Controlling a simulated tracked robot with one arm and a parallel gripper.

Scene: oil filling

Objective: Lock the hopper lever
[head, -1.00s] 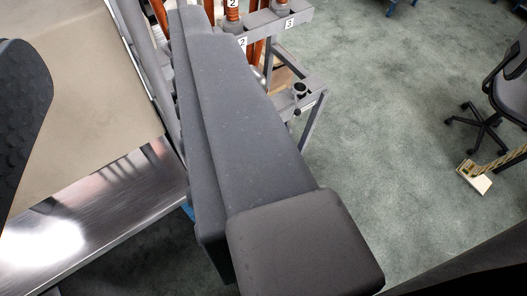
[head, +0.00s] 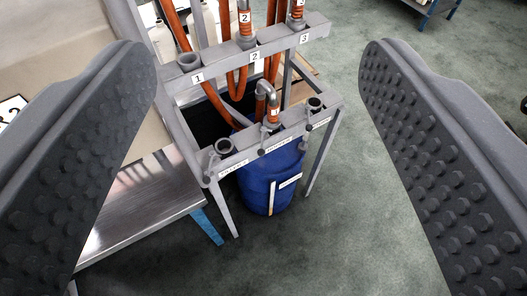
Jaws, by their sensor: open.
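A grey metal rack stands ahead, and its front rail (head: 243,150) carries three hose fittings with small dark-knobbed levers. The middle fitting (head: 272,118) has an orange hose with a metal elbow plugged in, and a white label below it seems to read "HOPPER". A small lever (head: 262,150) shows beside this fitting; whether it is locked is too small to tell. The left fitting (head: 223,147) and right fitting (head: 315,104) look empty. My gripper (head: 258,57) is open and empty, its studded fingers wide apart on either side of the rack, touching nothing.
A blue barrel (head: 262,195) stands under the rack. The rear rail (head: 190,78) holds numbered sockets and orange hoses. A shiny metal table (head: 145,205) adjoins the rack at left. Green carpet (head: 340,235) is clear at right.

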